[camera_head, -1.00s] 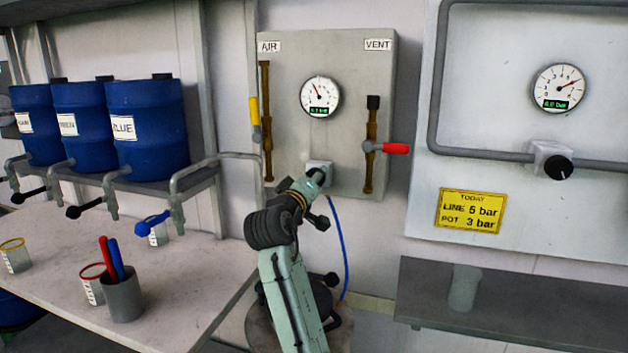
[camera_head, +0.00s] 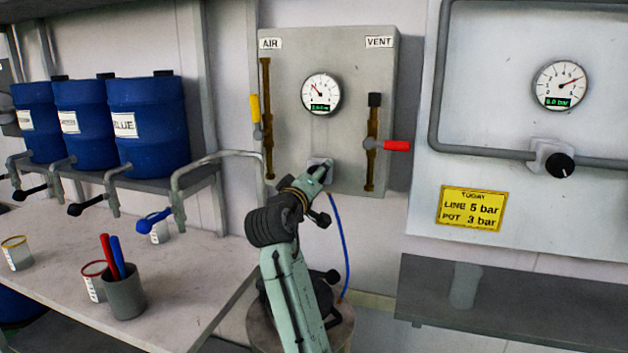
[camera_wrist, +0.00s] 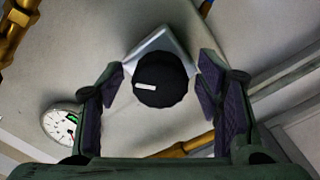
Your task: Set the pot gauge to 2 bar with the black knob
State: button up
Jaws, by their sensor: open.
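The pot gauge (camera_head: 321,94) is a round white dial on the grey panel below the AIR and VENT labels. Its needle points up and left; its small green readout is too blurred to read surely. In the wrist view the black knob (camera_wrist: 160,80) sits on a light square mount, its white mark pointing left. My gripper (camera_wrist: 160,92) is open, with one finger on each side of the knob and gaps visible between. In the head view my gripper (camera_head: 318,172) is at the mount under the gauge and hides the knob. The gauge (camera_wrist: 60,122) also shows in the wrist view.
A yellow-handled valve (camera_head: 256,118) and a red-handled valve (camera_head: 385,145) flank the gauge. A second gauge (camera_head: 561,86) reads 6.0 bar, above another black knob (camera_head: 559,165). A yellow note (camera_head: 471,209) says LINE 5 bar, POT 3 bar. Blue drums (camera_head: 147,120) stand left.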

jog(key=v, duration=1.2)
jog(key=shift+a, duration=0.1)
